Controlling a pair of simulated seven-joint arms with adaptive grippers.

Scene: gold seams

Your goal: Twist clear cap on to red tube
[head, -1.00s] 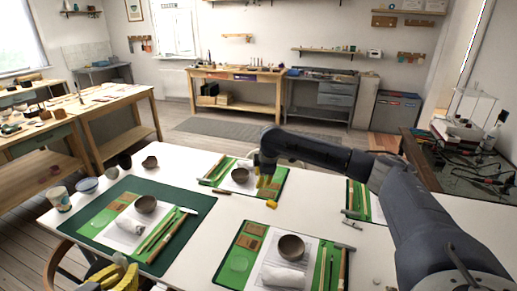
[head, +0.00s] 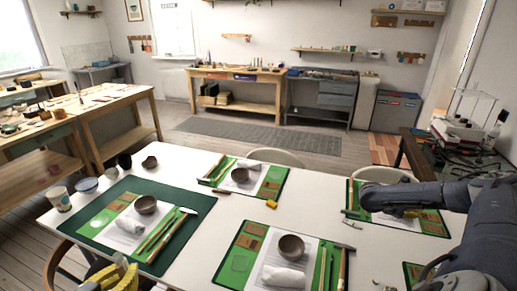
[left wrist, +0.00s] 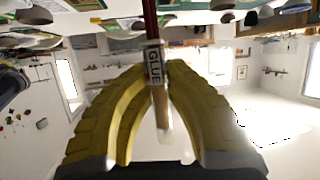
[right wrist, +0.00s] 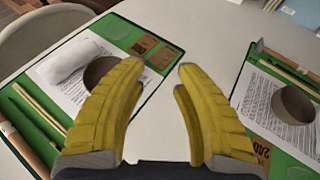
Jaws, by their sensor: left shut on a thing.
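A slim tube (left wrist: 155,65) with a "GLUE" label stands between the yellow fingers of my left gripper (left wrist: 157,72) in the left wrist view. In the head view my left gripper (head: 122,277) is at the bottom left, and the tube cannot be made out there. My right gripper (right wrist: 162,70) is open and empty above bare table between two mats. I cannot make out a clear cap for certain.
The white table (head: 215,225) holds a dark green mat (head: 190,228) and several bright green mats with bowls, cloths and tools. Cups stand at the left edge. Chairs stand behind the table.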

